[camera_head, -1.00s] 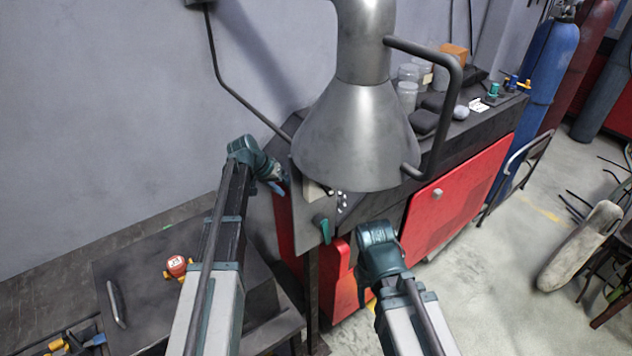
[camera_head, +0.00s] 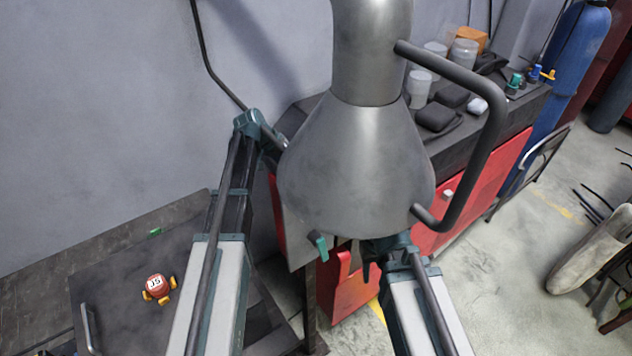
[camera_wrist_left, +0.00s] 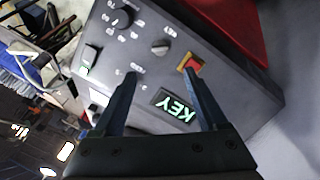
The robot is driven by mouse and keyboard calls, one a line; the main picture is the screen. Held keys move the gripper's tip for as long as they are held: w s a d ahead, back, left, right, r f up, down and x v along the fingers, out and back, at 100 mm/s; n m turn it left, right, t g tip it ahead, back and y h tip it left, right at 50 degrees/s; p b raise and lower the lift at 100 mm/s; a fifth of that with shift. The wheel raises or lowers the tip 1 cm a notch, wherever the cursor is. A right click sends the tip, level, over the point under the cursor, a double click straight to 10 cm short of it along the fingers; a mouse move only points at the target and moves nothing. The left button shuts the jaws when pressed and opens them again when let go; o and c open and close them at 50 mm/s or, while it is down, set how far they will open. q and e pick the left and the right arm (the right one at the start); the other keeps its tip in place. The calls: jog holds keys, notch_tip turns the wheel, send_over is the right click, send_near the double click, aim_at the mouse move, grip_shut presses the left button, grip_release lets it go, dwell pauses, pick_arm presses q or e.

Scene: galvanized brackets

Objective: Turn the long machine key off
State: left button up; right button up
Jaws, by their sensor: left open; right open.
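In the left wrist view a grey control panel (camera_wrist_left: 225,100) fills the middle, tilted in the picture. It carries a black knob (camera_wrist_left: 122,18), a grey rotary switch (camera_wrist_left: 160,47), a red button on a yellow plate (camera_wrist_left: 190,63) and a lit sign reading KEY (camera_wrist_left: 175,105). I cannot tell which control is the long machine key. My left gripper (camera_wrist_left: 160,73) is open and empty in front of the panel. In the head view the grey hood hides its fingertips and the panel. My right gripper (camera_head: 368,268) is open below the hood, partly hidden.
The grey metal hood (camera_head: 355,165) with its bent handle (camera_head: 490,130) blocks much of the head view. A red cabinet (camera_head: 480,190) stands behind it. Jars and dark boxes stand on the cabinet top.

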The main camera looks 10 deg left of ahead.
pick_arm(q)
jog(key=b+x, duration=0.9)
jog(key=x, duration=0.2)
jog(key=shift+w+f+b, duration=0.1)
jog(key=shift+f+b, duration=0.2)
jog(key=shift+b, duration=0.05)
jog(key=shift+b+x, duration=0.85)
jog(key=shift+x, duration=0.2)
jog(key=shift+d, duration=0.1)
grip_shut()
